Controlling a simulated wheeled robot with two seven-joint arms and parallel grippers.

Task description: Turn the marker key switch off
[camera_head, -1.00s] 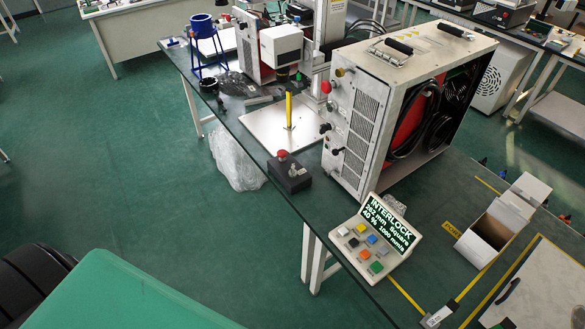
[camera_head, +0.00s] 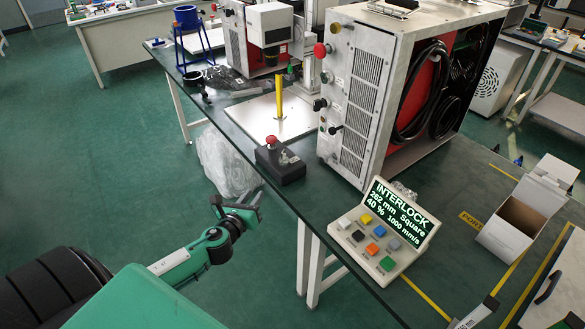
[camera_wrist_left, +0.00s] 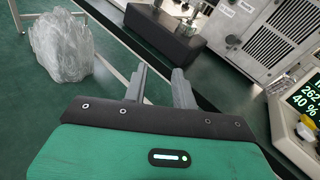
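A black control box (camera_head: 281,164) with a red mushroom button stands near the table's left edge. A small metallic piece that looks like a key switch (camera_head: 288,158) is on its top; its position is too small to tell. The box also shows at the top of the left wrist view (camera_wrist_left: 165,35). My left gripper (camera_head: 247,204) is in front of and below the box, beyond the table edge, apart from it. In the left wrist view its two fingers (camera_wrist_left: 160,86) are spread with nothing between them. My right gripper is not visible.
The control panel (camera_head: 384,228) reads INTERLOCK and has several coloured buttons. A grey cabinet (camera_head: 355,110) with knobs stands behind the box. A yellow post (camera_head: 279,97) rises from a metal plate. An open carton (camera_head: 520,215) is at the right.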

